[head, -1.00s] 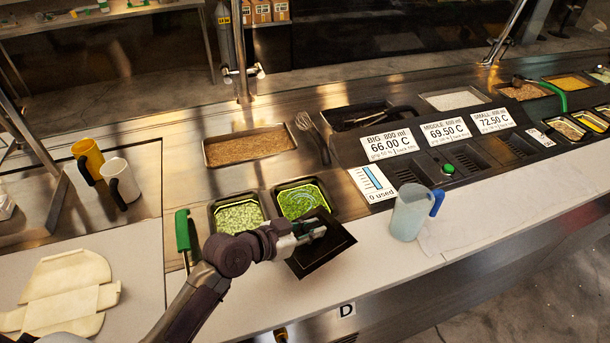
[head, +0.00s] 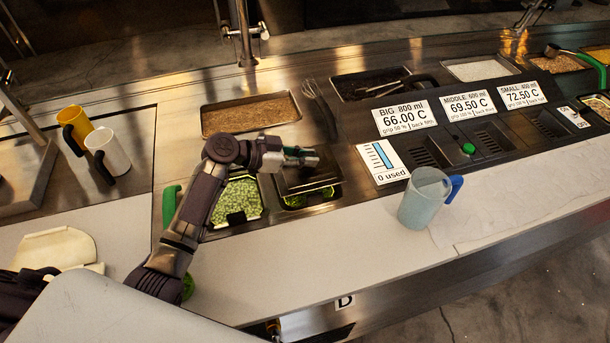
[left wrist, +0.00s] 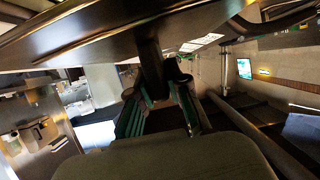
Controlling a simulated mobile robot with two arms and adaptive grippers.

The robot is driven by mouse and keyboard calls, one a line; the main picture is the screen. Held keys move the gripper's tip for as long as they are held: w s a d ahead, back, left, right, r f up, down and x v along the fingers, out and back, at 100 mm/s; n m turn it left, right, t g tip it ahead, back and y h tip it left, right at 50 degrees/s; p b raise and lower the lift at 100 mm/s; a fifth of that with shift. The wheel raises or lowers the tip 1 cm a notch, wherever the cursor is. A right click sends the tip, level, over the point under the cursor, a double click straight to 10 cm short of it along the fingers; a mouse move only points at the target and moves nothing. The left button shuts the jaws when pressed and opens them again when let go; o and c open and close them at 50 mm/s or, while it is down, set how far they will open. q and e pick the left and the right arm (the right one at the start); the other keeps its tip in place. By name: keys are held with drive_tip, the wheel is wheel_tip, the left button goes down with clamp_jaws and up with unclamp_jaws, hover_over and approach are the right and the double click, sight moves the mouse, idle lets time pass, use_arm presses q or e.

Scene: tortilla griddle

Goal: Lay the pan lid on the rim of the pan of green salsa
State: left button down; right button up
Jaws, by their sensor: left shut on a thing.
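The dark pan lid (head: 308,181) is over the pan of green salsa (head: 294,201) in the head view and hides most of it. Bright green salsa shows below the lid's front edge. I cannot tell whether the lid touches the rim. My left gripper (head: 300,158) is above the lid, shut on its handle. In the left wrist view the fingers (left wrist: 160,100) close around the dark handle (left wrist: 150,65), and the lid's broad surface (left wrist: 90,32) fills the top. My right gripper is not in view.
A pan of paler chopped green food (head: 238,198) sits left of the salsa pan, partly behind my arm. A brown-filled pan (head: 250,112) is behind. A translucent blue-handled jug (head: 424,198) stands on the counter at right. The white front counter (head: 330,245) is largely clear.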

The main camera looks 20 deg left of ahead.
sight(297, 168)
use_arm(q)
drive_tip(key=shift+a+f, duration=0.2)
drive_tip(key=shift+f, duration=0.15)
wheel_tip(297, 168, down, 3)
drive_tip(key=shift+r+b, duration=0.15)
drive_tip(key=shift+b, duration=0.75)
drive_tip(key=shift+f, duration=0.3)
drive_tip(key=c, duration=1.3)
unclamp_jaws()
drive_tip(key=shift+o, duration=0.8)
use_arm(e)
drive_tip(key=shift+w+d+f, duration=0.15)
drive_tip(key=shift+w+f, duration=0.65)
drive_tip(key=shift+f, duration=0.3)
use_arm(q)
drive_tip(key=shift+s+a, duration=0.1)
